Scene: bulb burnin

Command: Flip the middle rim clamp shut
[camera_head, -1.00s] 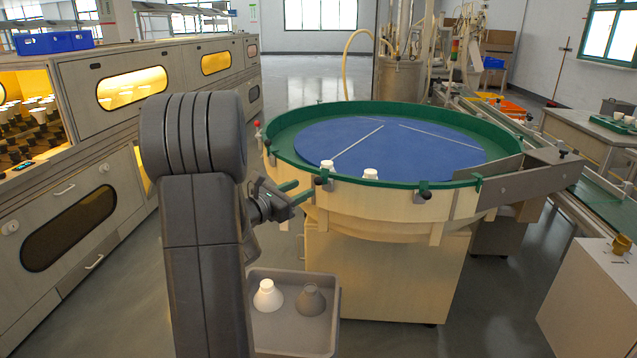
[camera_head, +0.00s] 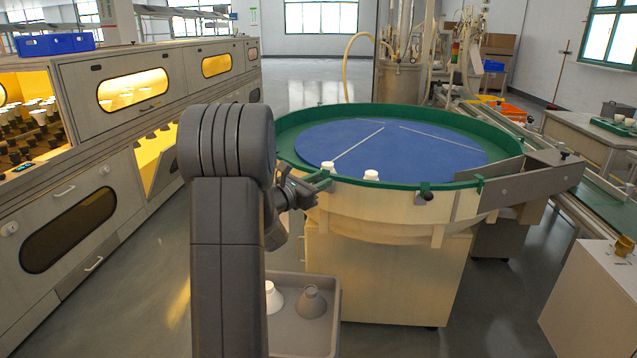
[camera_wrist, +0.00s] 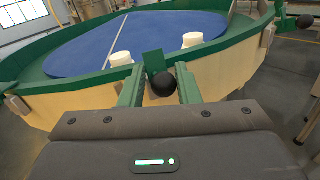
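The middle rim clamp shows in the wrist view as a green plate (camera_wrist: 152,64) at the rim with a black ball knob (camera_wrist: 163,84) in front of it. My gripper (camera_wrist: 160,88) has its two green fingers apart, one on each side of the knob. The knob looks closer to the right finger; contact cannot be told. In the head view my gripper (camera_head: 318,184) is at the front left of the green rim (camera_head: 400,184) and hides most of this clamp. Whether the clamp is fully up or tilted is unclear.
Two white bulbs (camera_head: 371,175) (camera_head: 328,167) stand on the blue disc (camera_head: 390,145) near the rim. A grey tray (camera_head: 333,320) with cone-shaped parts is below my arm. A long oven stands left.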

